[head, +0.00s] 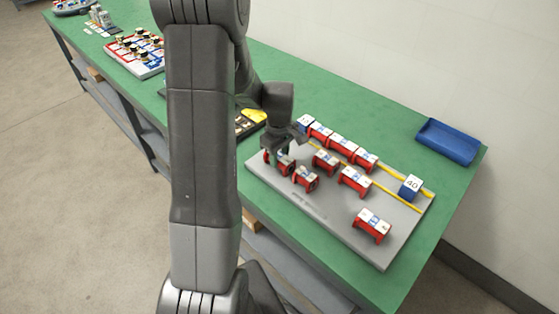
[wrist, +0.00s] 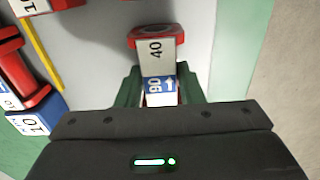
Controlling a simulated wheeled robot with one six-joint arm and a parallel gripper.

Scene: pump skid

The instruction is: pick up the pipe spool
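Several red pipe spools with white and blue labels stand on a grey board (head: 320,207). My gripper (head: 281,154) is low over the board's left end in the head view. It is at one red spool (head: 286,167), partly hidden by the fingers.
Another red spool (head: 306,179) stands close to the right of my gripper. A blue block marked 40 (head: 410,188) is at the board's right, by yellow strips. A blue tray (head: 448,141) lies on the green bench (head: 400,107). Other boards with parts stand farther left.

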